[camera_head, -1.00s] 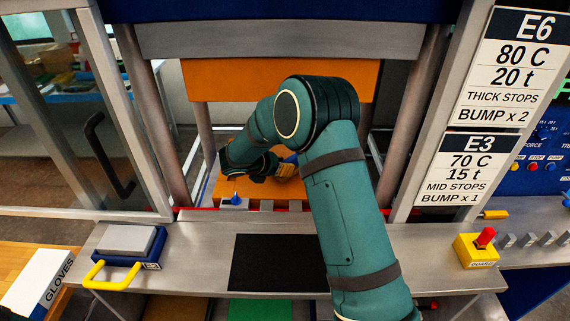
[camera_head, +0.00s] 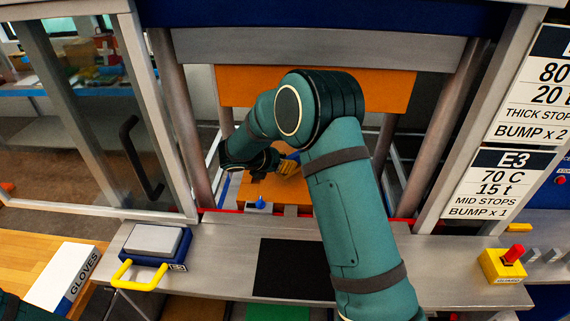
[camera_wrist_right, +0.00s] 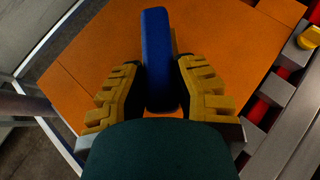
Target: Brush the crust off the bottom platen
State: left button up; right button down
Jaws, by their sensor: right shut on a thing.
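The bottom platen (camera_head: 245,190) is an orange plate low inside the press, partly hidden by my right arm; it fills much of the right wrist view (camera_wrist_right: 85,75). My right gripper (camera_head: 283,166) is over the platen, its yellow fingers shut on a blue brush (camera_wrist_right: 158,55). The brush lies between both fingers in the right wrist view and is mostly hidden in the head view. I cannot make out crust on the visible orange surface, nor whether the brush touches it. My left gripper is not in view.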

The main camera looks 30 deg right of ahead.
jog(key=shift+s+d+r, duration=0.1)
jog(key=shift+s+r, duration=0.05)
jog(key=shift+r, duration=0.55)
jog(key=shift+w+r+p, duration=0.2)
jog(key=shift+r+p, duration=1.4)
jog(key=shift+r, duration=0.35)
